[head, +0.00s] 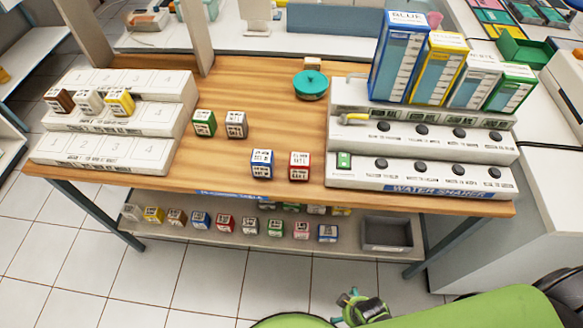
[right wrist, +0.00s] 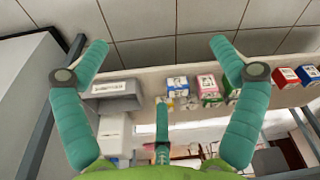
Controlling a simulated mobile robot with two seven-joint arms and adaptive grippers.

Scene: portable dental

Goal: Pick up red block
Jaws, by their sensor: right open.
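A red-and-white block (head: 299,166) sits on the wooden table near its front edge, right of a blue-and-white block (head: 262,163). My right gripper (head: 345,307) is low in front of the table, below the shelf's right part. In the right wrist view its teal fingers (right wrist: 157,46) are spread wide with nothing between them; a red block (right wrist: 285,76) shows beyond them on the right. My left gripper is not in view.
A grey bin (head: 387,234) stands at the lower shelf's right end. Green (head: 204,122) and grey (head: 236,124) blocks, a teal lidded pot (head: 310,84) and a white water shaker (head: 420,187) are on the table. White tiled floor (head: 215,290) lies open in front.

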